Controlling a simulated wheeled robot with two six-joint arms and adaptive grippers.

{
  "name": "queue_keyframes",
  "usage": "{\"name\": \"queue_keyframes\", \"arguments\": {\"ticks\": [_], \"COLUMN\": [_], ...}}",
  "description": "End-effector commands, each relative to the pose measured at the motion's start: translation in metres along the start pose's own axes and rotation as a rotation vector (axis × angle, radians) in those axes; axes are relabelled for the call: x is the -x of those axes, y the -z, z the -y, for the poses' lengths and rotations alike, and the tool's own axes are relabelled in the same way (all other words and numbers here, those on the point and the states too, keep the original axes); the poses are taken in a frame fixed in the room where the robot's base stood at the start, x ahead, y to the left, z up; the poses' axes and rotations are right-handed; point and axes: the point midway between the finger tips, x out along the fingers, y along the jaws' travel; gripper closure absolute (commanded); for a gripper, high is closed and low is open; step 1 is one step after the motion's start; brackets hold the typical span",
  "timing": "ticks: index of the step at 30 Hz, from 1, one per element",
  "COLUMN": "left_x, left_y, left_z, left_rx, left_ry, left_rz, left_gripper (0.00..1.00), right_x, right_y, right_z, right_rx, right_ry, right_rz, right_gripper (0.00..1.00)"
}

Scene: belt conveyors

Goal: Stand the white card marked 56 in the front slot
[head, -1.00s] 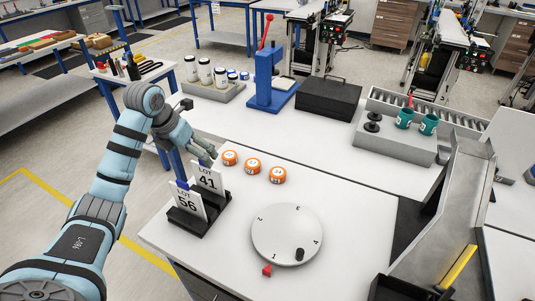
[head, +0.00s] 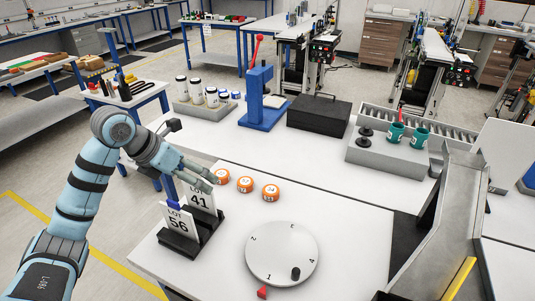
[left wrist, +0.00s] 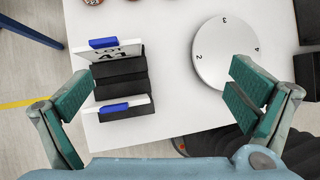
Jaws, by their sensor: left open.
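The white card marked 56 (head: 178,224) stands upright in the front of the black slotted holder (head: 190,247). A blue clip is on its top edge; in the left wrist view this card (left wrist: 140,101) shows nearly edge-on. The white card marked 41 (head: 202,200) stands behind it in the same holder and also shows in the left wrist view (left wrist: 128,49). Bare holder shows between the two cards. My left gripper (head: 203,182) is open and empty above the holder; in the left wrist view its fingers (left wrist: 160,98) are wide apart, touching neither card. My right gripper is not in view.
A round numbered dial (head: 281,253) with a black knob and red pointer lies right of the holder. Several orange pucks (head: 245,184) sit behind. White tabletop between holder and dial is clear.

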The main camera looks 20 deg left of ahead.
Motion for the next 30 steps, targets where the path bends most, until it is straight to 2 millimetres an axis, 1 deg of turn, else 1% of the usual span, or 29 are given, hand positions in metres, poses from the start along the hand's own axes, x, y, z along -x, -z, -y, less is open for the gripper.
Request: {"name": "queue_keyframes", "arguments": {"ticks": [1, 3, 5, 9, 12, 14, 16, 18, 22, 25, 30], "left_x": [-0.007, -0.014, -0.018, -0.024, -0.021, -0.018, -0.012, -0.001, 0.020, 0.030, 0.036], "left_y": [-0.003, -0.009, -0.014, -0.026, -0.035, -0.039, -0.045, -0.052, -0.062, -0.067, -0.070], "left_z": [0.012, 0.031, 0.047, 0.089, 0.118, 0.133, 0.154, 0.173, 0.193, 0.198, 0.199], "left_rx": [-0.012, -0.026, -0.033, -0.033, -0.017, 0.001, 0.035, 0.089, 0.195, 0.257, 0.297], "left_ry": [0.044, 0.113, 0.173, 0.334, 0.451, 0.519, 0.615, 0.723, 0.875, 0.941, 0.979], "left_rz": [0.028, 0.077, 0.118, 0.228, 0.308, 0.355, 0.419, 0.496, 0.609, 0.663, 0.695], "left_gripper": [0.00, 0.00, 0.00, 0.00, 0.00, 0.00, 0.00, 0.00, 0.00, 0.00, 0.00], "right_x": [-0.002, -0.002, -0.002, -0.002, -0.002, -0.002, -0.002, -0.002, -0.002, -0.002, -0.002], "right_y": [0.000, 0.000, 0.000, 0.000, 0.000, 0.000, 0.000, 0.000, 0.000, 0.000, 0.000], "right_z": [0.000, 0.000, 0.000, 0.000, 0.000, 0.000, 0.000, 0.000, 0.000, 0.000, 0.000], "right_rx": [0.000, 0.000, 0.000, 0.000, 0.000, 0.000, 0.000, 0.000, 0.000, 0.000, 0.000], "right_ry": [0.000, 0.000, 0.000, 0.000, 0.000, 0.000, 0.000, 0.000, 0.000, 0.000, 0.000], "right_rz": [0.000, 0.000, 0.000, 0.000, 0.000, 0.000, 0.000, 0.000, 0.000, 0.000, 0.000], "right_gripper": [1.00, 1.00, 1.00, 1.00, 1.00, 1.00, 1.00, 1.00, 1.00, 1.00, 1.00]}}
